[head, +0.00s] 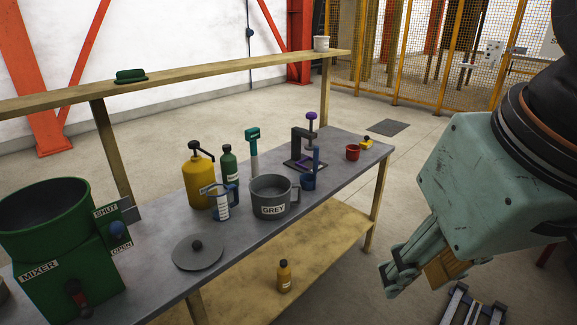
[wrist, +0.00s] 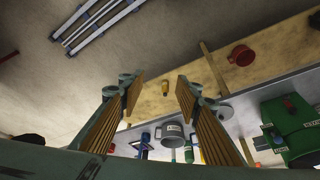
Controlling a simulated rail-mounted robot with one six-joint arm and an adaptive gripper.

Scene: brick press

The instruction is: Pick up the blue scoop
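My gripper (head: 392,278) hangs to the right of the bench, over the floor, well apart from the scoop. In the wrist view my gripper (wrist: 156,90) has its two wood-coloured pads spread wide with nothing between them. Small blue shapes show low in the wrist view, but I cannot tell which is the scoop.
A raised wooden shelf (head: 200,75) runs behind.

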